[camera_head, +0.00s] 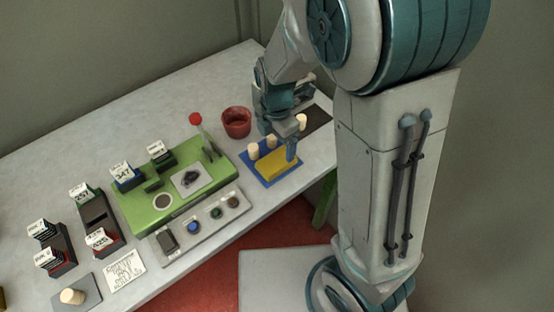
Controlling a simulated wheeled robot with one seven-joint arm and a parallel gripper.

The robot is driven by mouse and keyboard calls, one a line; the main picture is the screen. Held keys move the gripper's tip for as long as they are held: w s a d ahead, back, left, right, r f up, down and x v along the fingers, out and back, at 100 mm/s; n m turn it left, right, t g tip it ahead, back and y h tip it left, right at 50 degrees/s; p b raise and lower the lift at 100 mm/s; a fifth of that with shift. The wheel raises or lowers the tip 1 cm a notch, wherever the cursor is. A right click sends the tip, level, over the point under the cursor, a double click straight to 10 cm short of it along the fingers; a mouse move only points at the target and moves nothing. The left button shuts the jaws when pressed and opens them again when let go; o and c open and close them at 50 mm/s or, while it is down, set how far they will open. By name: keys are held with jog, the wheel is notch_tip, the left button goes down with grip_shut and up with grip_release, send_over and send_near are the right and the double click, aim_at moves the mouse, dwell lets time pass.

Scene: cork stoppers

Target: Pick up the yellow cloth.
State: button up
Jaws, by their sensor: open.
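The yellow cloth (274,164) is a small yellow block-like piece lying on a blue mat (264,177) at the table's right front. My gripper (282,146) points down over the back right part of the cloth. It is open, with one finger near the cloth's right end. I cannot tell whether the fingers touch the cloth. My gripper hides part of the mat and what is behind it.
A red cup (236,122) is behind left. Several numbered cards stand further left.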

aim_at(277, 159)
jog(key=shift+w+d+f+p, duration=0.1)
jog(key=shift+f+p, duration=0.2)
jog(key=shift+f, duration=1.7)
jog(key=shift+w+f+p, duration=0.1)
jog(key=shift+f+p, duration=0.2)
jog(key=shift+f, duration=1.7)
jog(key=c, duration=1.1)
